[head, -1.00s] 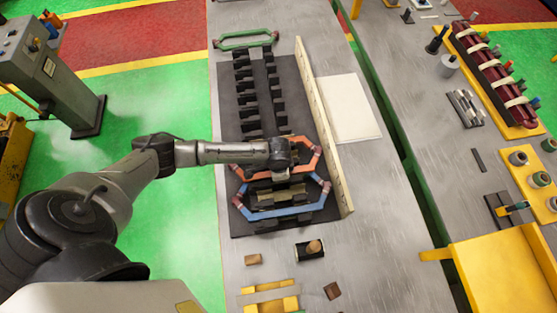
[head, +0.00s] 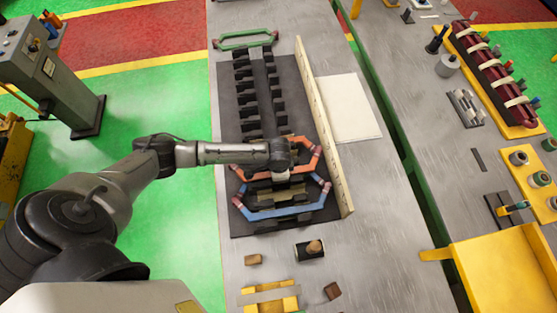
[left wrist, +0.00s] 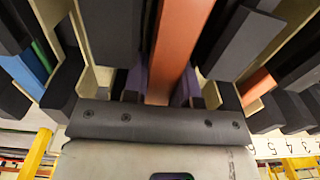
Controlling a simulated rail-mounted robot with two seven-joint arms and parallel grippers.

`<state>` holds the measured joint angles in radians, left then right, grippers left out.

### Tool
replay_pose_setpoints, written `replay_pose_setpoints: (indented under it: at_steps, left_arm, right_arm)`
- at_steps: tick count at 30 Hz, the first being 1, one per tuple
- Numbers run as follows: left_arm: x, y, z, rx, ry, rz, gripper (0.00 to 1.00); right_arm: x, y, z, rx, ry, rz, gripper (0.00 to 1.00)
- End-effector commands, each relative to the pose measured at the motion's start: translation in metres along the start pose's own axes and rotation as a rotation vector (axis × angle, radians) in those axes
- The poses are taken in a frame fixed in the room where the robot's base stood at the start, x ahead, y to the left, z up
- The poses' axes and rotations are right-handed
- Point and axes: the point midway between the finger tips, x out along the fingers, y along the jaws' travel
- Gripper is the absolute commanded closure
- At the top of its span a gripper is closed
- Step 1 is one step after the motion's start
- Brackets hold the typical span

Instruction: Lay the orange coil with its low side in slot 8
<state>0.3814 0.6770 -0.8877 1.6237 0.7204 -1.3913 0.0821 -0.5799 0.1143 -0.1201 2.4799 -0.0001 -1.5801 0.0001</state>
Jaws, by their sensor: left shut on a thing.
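The orange coil (head: 307,167) is a six-sided loop lying across the near end of the dark slotted stator (head: 284,119). My left gripper (head: 281,176) comes down over the middle of its near side, hiding part of it. In the left wrist view, the orange bar (left wrist: 178,45) runs between the fingers of my left gripper (left wrist: 160,88), which is shut on it. Dark slot teeth (left wrist: 235,45) stand on both sides of the bar. I cannot tell which slot it is over or how deep it sits. My right gripper is not in view.
A blue coil (head: 290,212) lies nearer, close to the orange one. A green coil (head: 245,41) lies at the far end. A tall pale strip (head: 325,130) borders the stator on the right; numbers show in the left wrist view. Small blocks (head: 253,260) lie in front.

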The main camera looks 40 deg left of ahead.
Motion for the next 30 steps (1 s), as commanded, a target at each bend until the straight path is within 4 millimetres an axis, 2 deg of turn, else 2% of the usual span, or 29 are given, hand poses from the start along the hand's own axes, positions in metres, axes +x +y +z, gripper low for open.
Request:
replay_pose_setpoints:
  at_steps: [1, 2, 11, 30]
  left_arm:
    - [0.0026, -0.0006, 0.0016, -0.001, -0.004, -0.002, 1.0]
    - [0.0027, -0.0006, 0.0017, -0.001, -0.004, -0.002, 0.72]
    - [0.002, -0.0002, 0.0013, -0.001, -0.003, -0.001, 0.44]
    - [0.0002, 0.0, 0.0007, 0.0, -0.002, 0.0, 0.44]
  right_arm:
    - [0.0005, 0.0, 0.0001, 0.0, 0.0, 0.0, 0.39]
    - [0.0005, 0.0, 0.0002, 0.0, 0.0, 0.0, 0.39]
    - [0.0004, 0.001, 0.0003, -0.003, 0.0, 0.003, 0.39]
    - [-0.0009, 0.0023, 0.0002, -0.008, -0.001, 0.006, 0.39]
